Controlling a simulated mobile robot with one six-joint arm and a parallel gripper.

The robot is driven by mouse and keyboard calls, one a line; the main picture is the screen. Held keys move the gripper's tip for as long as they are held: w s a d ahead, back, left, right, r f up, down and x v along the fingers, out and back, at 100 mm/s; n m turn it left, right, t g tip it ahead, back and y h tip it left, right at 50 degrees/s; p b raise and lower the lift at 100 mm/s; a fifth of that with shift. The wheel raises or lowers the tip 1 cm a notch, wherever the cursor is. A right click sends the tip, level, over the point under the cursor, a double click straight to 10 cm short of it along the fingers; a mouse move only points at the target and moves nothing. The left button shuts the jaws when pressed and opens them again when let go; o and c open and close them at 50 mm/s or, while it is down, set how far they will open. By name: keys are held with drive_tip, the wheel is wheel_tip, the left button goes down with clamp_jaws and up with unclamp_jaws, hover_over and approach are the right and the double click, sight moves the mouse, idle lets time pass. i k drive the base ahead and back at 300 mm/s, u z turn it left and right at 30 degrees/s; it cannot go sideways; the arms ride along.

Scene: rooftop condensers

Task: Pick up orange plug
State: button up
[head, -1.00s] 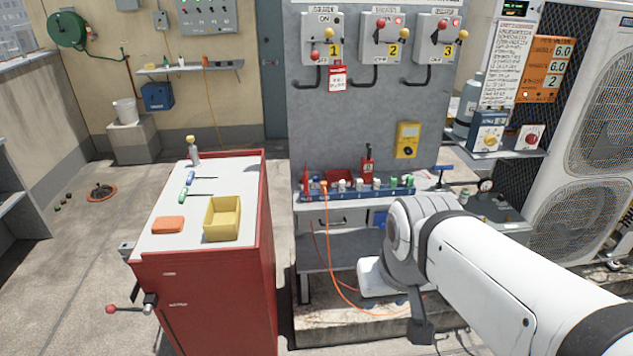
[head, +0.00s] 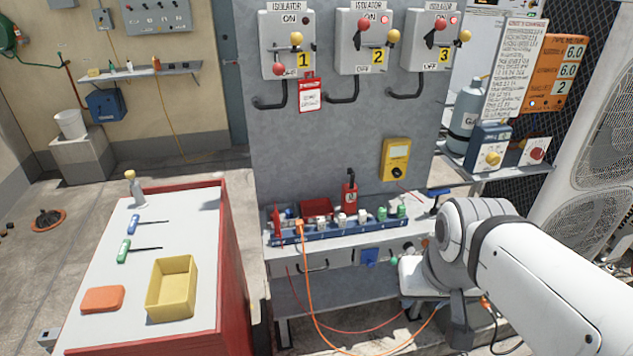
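An orange plug (head: 301,224) sits in the blue socket strip (head: 340,231) on the grey bench, near the strip's left end. An orange cable hangs from it in front of the bench and loops up behind my arm. Several white and green plugs stand farther right along the strip. My arm comes in from the right, with its joints in front of the bench's right end, apart from the orange plug. My gripper's fingers are hidden behind or below the arm.
A red cabinet (head: 231,255) at left carries a yellow bin (head: 171,288), an orange block (head: 102,299) and screwdrivers. A red padlock-like item (head: 350,196) stands behind the strip. Isolators and a yellow meter (head: 396,159) hang on the panel above. Condensers stand at right.

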sight(298, 223)
drive_tip(key=i, duration=0.95)
drive_tip(key=u, duration=0.55)
